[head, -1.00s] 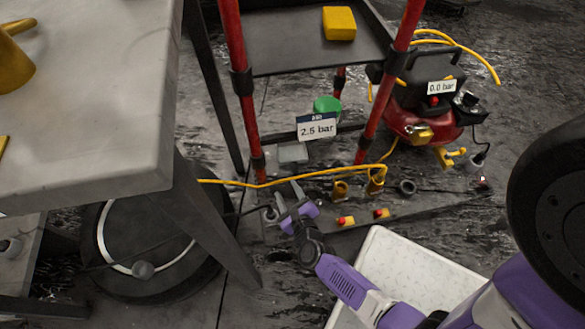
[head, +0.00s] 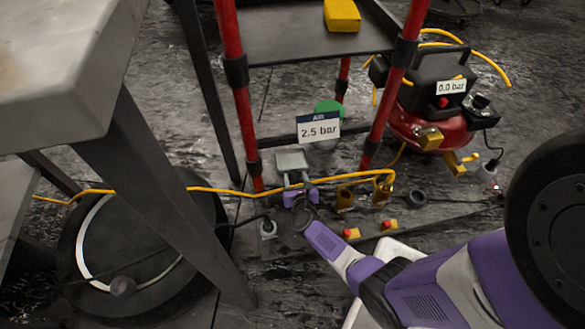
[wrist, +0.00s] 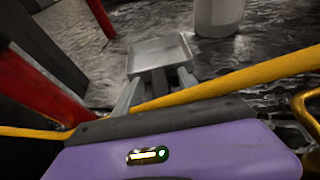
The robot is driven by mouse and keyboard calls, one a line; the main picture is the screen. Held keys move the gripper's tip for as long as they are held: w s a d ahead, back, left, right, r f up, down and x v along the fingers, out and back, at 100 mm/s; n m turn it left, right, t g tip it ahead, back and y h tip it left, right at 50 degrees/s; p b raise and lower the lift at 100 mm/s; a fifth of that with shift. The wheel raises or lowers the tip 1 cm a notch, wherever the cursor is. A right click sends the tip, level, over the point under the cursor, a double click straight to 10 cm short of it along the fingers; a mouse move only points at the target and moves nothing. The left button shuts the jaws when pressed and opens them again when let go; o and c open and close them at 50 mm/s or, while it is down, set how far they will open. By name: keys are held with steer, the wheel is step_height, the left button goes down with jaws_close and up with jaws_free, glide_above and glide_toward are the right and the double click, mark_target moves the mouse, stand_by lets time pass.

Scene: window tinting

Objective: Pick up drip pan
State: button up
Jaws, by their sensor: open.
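The drip pan (head: 291,161) looks like a small, shallow grey square pan, low down between the red posts. In the wrist view the pan (wrist: 160,52) is just ahead of my fingertips, with a narrow grey piece, perhaps its handle, reaching back between the fingers. My gripper (head: 297,182) is open, with its two grey fingers pointing at the pan's near side. In the wrist view my gripper (wrist: 158,80) has one finger on each side of that narrow piece. I cannot tell whether the fingers touch it.
A yellow hose (head: 225,192) crosses by my gripper, and in the wrist view the hose (wrist: 235,80) passes close to the fingers. Red posts (head: 238,110) flank the pan under a dark shelf (head: 300,45). A 2.5 bar sign (head: 319,130) and a red compressor (head: 430,130) stand behind.

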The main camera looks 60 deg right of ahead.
steer(key=shift+x, duration=0.8)
steer(key=shift+a, duration=0.1)
steer(key=shift+c, duration=0.4)
jaws_close()
steer(key=shift+r, duration=0.15)
